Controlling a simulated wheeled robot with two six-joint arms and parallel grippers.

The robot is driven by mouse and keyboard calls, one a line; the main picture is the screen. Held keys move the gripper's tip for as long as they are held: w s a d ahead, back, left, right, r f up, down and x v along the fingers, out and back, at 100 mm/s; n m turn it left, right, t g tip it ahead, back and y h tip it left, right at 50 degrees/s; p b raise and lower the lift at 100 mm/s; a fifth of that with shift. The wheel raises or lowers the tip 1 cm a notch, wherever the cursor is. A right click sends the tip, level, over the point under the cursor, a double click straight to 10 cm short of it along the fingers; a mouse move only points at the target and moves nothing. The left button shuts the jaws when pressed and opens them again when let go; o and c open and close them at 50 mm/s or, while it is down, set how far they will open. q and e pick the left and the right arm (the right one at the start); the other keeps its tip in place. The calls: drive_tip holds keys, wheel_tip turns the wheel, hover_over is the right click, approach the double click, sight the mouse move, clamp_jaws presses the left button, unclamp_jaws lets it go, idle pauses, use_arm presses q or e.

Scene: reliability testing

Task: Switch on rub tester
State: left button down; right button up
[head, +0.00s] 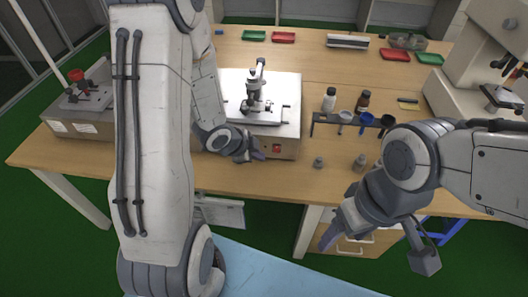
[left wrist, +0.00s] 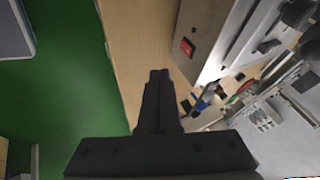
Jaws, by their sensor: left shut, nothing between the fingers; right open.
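The rub tester (head: 285,135) appears to be the pale box-shaped machine at the table's front middle, with a metal mechanism on top. A red rocker switch (head: 277,149) is on its front face; the switch also shows in the left wrist view (left wrist: 187,47). I cannot tell its position. My left gripper (head: 258,154) is shut and empty, in front of the tester, just left of the switch. Its closed fingers (left wrist: 158,75) point along the front face, apart from the switch. My right gripper (head: 332,236) is open, low in front of the table.
Small weights (head: 319,162) stand on the table right of the tester. A rack with cups (head: 345,117) and bottles (head: 329,99) are behind them. Another device with a red knob (head: 76,75) is at left. A microscope-like machine (head: 480,65) is at right.

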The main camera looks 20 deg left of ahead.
sight(277, 149)
use_arm(q)
drive_tip(key=x, duration=1)
drive_tip(key=shift+d+f, duration=0.1)
drive_tip(key=shift+f, duration=0.05)
drive_tip(key=w, duration=0.1)
drive_tip(key=w+a+p, duration=0.1)
drive_tip(key=shift+w, duration=0.35)
drive_tip(key=shift+w+a, duration=0.1)
drive_tip(key=shift+w, duration=0.5)
drive_tip(key=shift+f, duration=0.1)
